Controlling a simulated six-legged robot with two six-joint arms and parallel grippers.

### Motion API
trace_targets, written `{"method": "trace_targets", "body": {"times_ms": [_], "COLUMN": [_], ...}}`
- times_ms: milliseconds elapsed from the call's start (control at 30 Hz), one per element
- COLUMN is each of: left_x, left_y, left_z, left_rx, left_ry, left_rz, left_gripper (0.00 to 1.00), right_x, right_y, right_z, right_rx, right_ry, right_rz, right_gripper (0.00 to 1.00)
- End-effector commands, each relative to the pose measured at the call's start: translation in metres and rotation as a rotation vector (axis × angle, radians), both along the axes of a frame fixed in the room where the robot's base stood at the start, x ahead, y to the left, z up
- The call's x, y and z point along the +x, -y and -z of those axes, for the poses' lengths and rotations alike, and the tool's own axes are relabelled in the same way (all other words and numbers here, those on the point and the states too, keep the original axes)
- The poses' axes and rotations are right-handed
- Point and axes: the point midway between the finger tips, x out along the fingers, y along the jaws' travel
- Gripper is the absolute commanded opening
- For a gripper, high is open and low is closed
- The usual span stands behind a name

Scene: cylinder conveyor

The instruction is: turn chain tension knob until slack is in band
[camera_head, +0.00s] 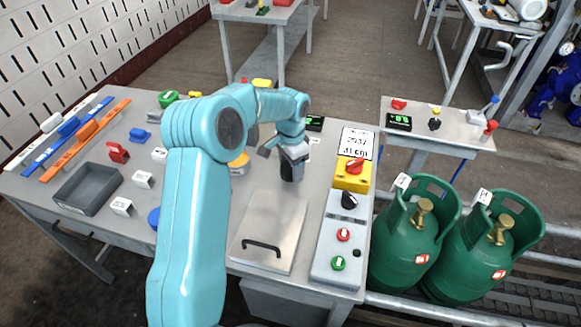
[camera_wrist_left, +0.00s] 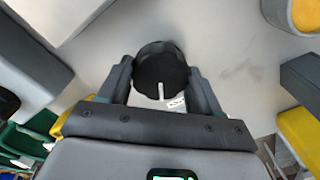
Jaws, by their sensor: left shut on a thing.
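A round black knob (camera_wrist_left: 162,66) with a white pointer line sits between the two fingers of my left gripper (camera_wrist_left: 160,80) in the left wrist view. The fingers are closed on its sides, and the pointer line faces the gripper's palm. In the head view my left gripper (camera_head: 291,172) points down at the bench top behind the metal lid plate, and its fingers hide the knob. A small black display (camera_head: 315,123) with green digits stands just behind the gripper; its reading is too small to tell. My right gripper is not in view.
A control box (camera_head: 340,235) with a black selector, a red button and a green button lies right of the lid plate (camera_head: 268,232). Green gas cylinders (camera_head: 415,240) stand right of the bench.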

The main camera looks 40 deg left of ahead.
Motion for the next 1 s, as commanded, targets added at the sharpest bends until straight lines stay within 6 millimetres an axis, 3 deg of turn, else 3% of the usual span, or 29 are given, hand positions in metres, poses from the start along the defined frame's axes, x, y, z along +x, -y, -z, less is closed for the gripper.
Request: {"method": "trace_targets", "body": {"times_ms": [400, 1000], "left_x": [0.0, 0.0002], "left_y": [0.0037, 0.0032], "left_z": [0.0045, 0.004], "left_rx": [-0.009, -0.008], "left_ry": [-0.005, -0.005], "left_rz": [-0.207, -0.246], "left_gripper": [0.33, 0.33], "right_x": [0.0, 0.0], "right_y": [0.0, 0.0], "right_z": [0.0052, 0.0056], "right_rx": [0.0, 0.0], "right_ry": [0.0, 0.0], "right_rz": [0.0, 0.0], "right_gripper": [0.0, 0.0]}}
